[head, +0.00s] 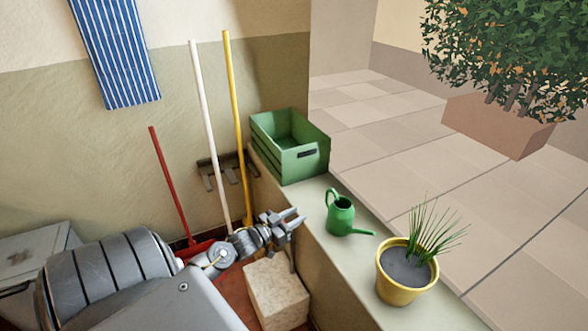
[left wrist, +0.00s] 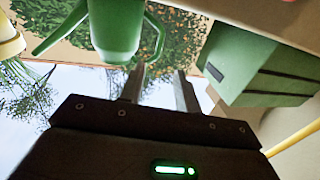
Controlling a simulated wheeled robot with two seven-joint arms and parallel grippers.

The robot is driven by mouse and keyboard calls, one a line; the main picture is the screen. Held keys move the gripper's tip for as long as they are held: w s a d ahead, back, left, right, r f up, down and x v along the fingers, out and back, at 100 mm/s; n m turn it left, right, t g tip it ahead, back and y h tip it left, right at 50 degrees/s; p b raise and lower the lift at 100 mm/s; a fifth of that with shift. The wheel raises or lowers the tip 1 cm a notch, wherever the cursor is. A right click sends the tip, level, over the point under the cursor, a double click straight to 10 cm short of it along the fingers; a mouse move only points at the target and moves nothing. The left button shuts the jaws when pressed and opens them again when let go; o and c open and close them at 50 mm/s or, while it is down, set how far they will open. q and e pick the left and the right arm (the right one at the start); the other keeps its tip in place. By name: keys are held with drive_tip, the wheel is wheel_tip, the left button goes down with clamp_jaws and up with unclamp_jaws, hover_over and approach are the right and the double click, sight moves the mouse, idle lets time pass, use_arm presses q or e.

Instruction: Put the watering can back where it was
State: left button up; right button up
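A green watering can (head: 341,216) stands upright on the pale ledge (head: 352,262), its spout pointing right toward the yellow pot. In the left wrist view the can (left wrist: 115,32) shows upside down at the top, beyond the fingers. My left gripper (head: 300,215) is beside the ledge, just left of the can and apart from it. In the left wrist view its two fingers (left wrist: 160,82) are spread with nothing between them. My right gripper is in neither view.
A green crate (head: 290,160) stands on the ledge behind the can. A yellow pot (head: 394,286) with a grassy plant is on the ledge in front. A pale block (head: 275,290) sits below the gripper. Long-handled tools, including a yellow pole (head: 236,120), lean against the wall.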

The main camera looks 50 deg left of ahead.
use_arm(q)
drive_tip(key=shift+s, duration=0.1)
drive_tip(key=s+d+f+g+y, duration=0.15)
drive_tip(key=s+f, duration=0.25)
drive_tip(key=f, duration=0.4)
drive_tip(key=s+d+f+g, duration=0.3)
drive_tip(key=f, duration=0.5)
drive_tip(key=s+d+f+g+y, duration=0.1)
drive_tip(key=s+d+f+g, duration=0.2)
drive_tip(key=f, duration=0.5)
drive_tip(key=s+d+f+g, duration=0.3)
drive_tip(key=s+d+f, duration=0.1)
drive_tip(key=s, duration=0.3)
drive_tip(key=s+d+f+m+g, duration=0.1)
drive_tip(key=s+d+f+g, duration=0.1)
drive_tip(key=s+d+f, duration=0.2)
drive_tip(key=s+d+f+g, duration=0.3)
drive_tip(key=s+d+f, duration=0.2)
drive_tip(key=s, duration=0.7)
wheel_tip(320, 180, down, 3)
drive_tip(key=shift+r+g, duration=0.2)
drive_tip(key=shift+g, duration=0.15)
drive_tip(key=shift+h, duration=0.25)
